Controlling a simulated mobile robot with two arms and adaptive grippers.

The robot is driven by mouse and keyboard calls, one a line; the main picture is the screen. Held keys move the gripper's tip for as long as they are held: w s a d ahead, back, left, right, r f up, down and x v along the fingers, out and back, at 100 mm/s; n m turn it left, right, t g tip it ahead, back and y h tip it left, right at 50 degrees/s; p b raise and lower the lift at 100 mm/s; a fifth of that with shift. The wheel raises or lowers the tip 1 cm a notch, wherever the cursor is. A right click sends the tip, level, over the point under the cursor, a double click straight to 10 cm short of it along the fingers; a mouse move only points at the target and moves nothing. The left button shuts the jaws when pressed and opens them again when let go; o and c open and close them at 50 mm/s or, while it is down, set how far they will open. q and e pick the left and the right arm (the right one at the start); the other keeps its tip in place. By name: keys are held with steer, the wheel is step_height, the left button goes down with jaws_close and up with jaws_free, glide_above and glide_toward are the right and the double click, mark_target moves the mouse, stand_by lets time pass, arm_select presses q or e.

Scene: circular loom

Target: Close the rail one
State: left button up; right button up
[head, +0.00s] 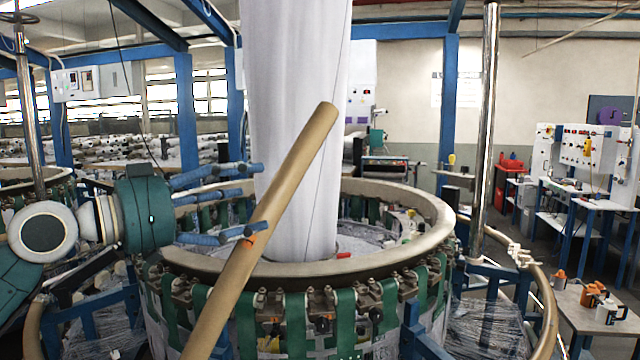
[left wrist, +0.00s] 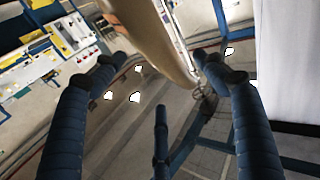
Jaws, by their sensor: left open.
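A long tan rail (head: 265,215) stands tilted in front of the loom, its upper end leaning right, across the white fabric tube. It also shows in the left wrist view (left wrist: 152,38), beyond and between my fingers. My left gripper (head: 252,200) comes in from the left with its blue fingers spread, and it also shows in the left wrist view (left wrist: 165,75). Its lower fingertip overlaps the rail in the head view; I cannot tell whether it touches. No grip on the rail shows. The rail's lower end is cut off by the frame. My right gripper is not in view.
The loom's round tan ring (head: 437,212) with green straps below fills the middle. White fabric (head: 295,90) rises from its centre. A curved outer rail (head: 547,310) and a metal post (head: 485,130) stand at right. A table (head: 590,322) with orange-and-white items is at lower right.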

mark_target(274, 188)
arm_select(q)
steer(key=shift+w+d+r, duration=0.1)
steer(key=shift+w+r, duration=0.05)
steer(key=shift+r, duration=0.1)
steer(key=shift+r+p, duration=0.15)
steer(key=shift+p, duration=0.25)
steer(key=shift+w+d+r+p, duration=0.25)
steer(key=shift+w+d+p, duration=0.2)
steer(key=shift+d+p, duration=0.3)
steer(key=x, duration=0.2)
steer(key=p+x, duration=0.1)
steer(key=x, duration=0.1)
steer(key=p+x, duration=0.1)
steer(key=x, duration=0.2)
steer(key=shift+w+f, duration=0.1)
steer(key=shift+f, duration=0.2)
steer(key=shift+a, duration=0.15)
